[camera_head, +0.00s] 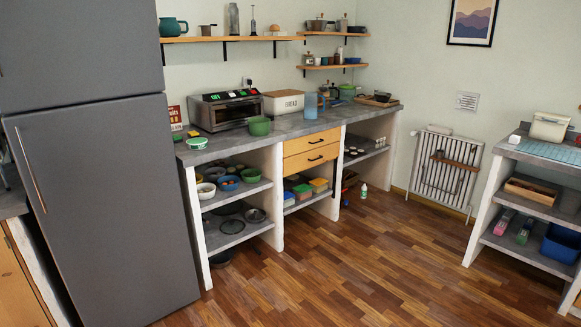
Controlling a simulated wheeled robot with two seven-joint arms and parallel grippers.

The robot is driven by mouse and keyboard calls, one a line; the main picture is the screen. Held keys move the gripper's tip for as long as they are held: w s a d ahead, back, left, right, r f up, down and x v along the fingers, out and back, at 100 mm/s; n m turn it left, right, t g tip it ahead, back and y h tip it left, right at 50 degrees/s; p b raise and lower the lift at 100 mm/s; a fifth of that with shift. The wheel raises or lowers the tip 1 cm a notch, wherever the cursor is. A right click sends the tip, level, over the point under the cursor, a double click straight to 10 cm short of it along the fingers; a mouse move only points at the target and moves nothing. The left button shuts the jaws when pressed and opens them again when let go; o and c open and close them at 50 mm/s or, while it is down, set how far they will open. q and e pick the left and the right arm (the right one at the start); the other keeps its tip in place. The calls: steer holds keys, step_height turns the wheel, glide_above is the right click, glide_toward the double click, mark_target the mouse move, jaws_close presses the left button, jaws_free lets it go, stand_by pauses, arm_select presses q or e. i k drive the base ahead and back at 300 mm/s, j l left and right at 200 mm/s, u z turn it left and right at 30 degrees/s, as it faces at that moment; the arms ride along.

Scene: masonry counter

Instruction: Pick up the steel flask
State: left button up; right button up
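A tall grey cylinder that looks like the steel flask (233,19) stands upright on the upper left wall shelf (224,39), well above the counter. It is small in the head view, so its details are hard to tell. A teal teapot (172,27) and a small brown pot are to its left. A thin upright utensil (253,22) is to its right. Neither of my grippers is in view, and nothing touches the flask.
A grey fridge (101,200) fills the left side. The wooden floor (350,250) in front is mostly clear. Another counter stands at right.

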mark_target(234, 13)
steer(key=i, duration=3.3)
steer(key=u, duration=0.2)
